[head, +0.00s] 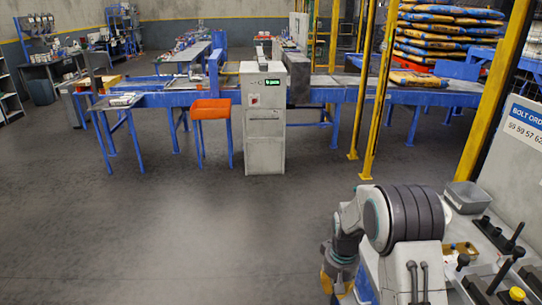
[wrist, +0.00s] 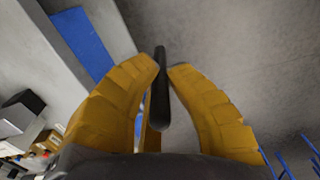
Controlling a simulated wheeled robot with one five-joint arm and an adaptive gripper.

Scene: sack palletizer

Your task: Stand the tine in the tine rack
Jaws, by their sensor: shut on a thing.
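The tine (wrist: 160,100) is a dark, round rod in the wrist view. My gripper (wrist: 162,72) has two yellow ribbed fingers, one on each side of the tine, and is shut on it. In the head view my gripper (head: 338,288) hangs low beside the bench at the lower right, and I cannot make out the tine there. I cannot tell for sure which thing is the tine rack. Dark bases with upright black rods (head: 508,268) stand on the bench at the right.
The workbench (head: 482,251) at the right holds a grey bin (head: 464,197) and a small yellow box (head: 460,249). A sign (head: 525,125) hangs above it. A yellow post (head: 497,95) rises behind. A grey cabinet (head: 265,130) and blue conveyor stand farther off. The floor at left is clear.

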